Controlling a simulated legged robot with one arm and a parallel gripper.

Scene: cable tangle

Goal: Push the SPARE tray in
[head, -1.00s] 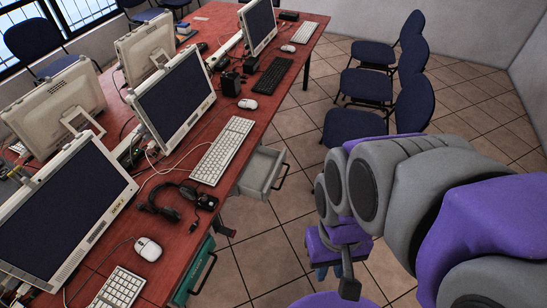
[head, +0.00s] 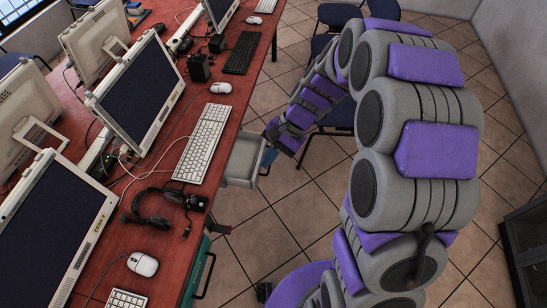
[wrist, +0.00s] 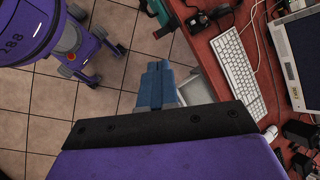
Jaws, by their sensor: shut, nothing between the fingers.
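A grey tray (head: 239,160) stands pulled out from under the red table's right edge, with a dark handle on its front. A green tray (head: 196,266) with a dark handle is at the same edge, nearer to me. I cannot read a SPARE label on either. My gripper (head: 268,158) has blue fingers, shut and empty, just beside the front of the grey tray; I cannot tell whether they touch. In the wrist view the fingers (wrist: 157,82) point toward the picture's top, with part of the grey tray (wrist: 193,91) to their right and the green tray (wrist: 158,14) beyond.
The red table (head: 150,219) holds monitors, keyboards, a headset (head: 152,203), mice and cables. A loose dark plug (head: 220,229) is near the edge. Blue chairs (head: 338,15) stand behind my arm. A dark cabinet (head: 527,246) is at the right. Tiled floor between is clear.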

